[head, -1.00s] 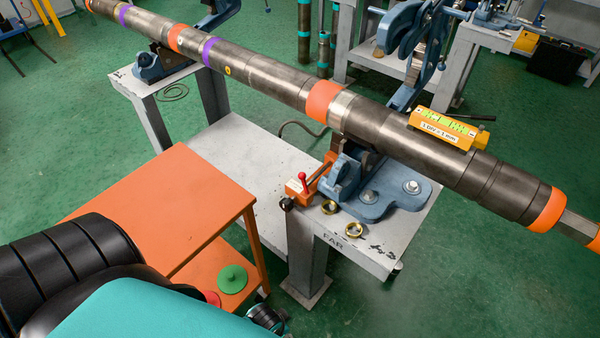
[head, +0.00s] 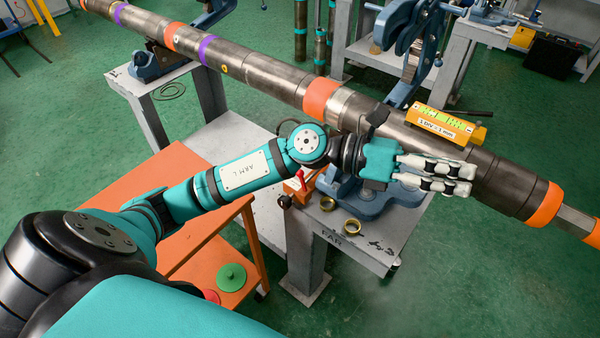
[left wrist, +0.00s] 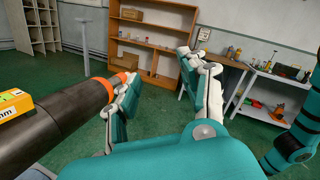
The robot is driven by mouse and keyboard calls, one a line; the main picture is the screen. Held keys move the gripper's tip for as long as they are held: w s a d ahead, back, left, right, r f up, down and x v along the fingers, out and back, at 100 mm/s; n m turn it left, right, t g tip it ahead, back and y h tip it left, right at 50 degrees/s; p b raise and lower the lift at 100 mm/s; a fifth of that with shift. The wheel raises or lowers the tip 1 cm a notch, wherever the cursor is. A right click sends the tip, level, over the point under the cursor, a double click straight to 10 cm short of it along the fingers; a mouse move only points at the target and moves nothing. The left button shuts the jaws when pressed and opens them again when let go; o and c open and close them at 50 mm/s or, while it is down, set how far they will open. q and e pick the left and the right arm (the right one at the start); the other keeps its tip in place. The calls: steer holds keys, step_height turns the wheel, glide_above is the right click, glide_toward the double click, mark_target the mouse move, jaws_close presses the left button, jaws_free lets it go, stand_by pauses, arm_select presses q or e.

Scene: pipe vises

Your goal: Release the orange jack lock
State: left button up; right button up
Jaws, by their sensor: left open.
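The orange jack lock (head: 293,194) is at the foot of the near blue vise (head: 370,202), on the left side of the grey stand marked FAR. Its small red-knobbed lever (head: 301,176) shows just under my left forearm; part of the lock is hidden by the arm. My left gripper (head: 470,179) is right of the lock, in front of the long pipe and above the vise base, pointing right. It is open and empty, its fingers (left wrist: 163,72) apart in the left wrist view. My right gripper is out of view.
The long steel pipe (head: 270,75) crosses behind my arm, with a yellow level (head: 440,125) on it. An orange cart (head: 185,250) stands at the left. A shelf (left wrist: 150,35) is far ahead in the wrist view.

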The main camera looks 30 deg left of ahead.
arm_select(q)
step_height(320, 180, down, 5)
steer(key=a+m+g+y, duration=0.2)
steer(key=m+g+y, duration=0.1)
steer(key=m+y, duration=0.3)
steer(key=y, duration=1.3)
glide_toward(302, 180)
steer(key=shift+m+g, duration=0.3)
steer(key=f, duration=0.2)
steer(key=w+a+f+p, duration=0.1)
steer(key=f, duration=0.2)
steer(key=w+f, duration=0.1)
steer(key=f, duration=0.2)
steer(key=shift+w+a+f, duration=0.1)
steer(key=shift+a+f, duration=0.05)
steer(key=shift+a, duration=0.1)
steer(key=shift+c, duration=0.2)
jaws_close()
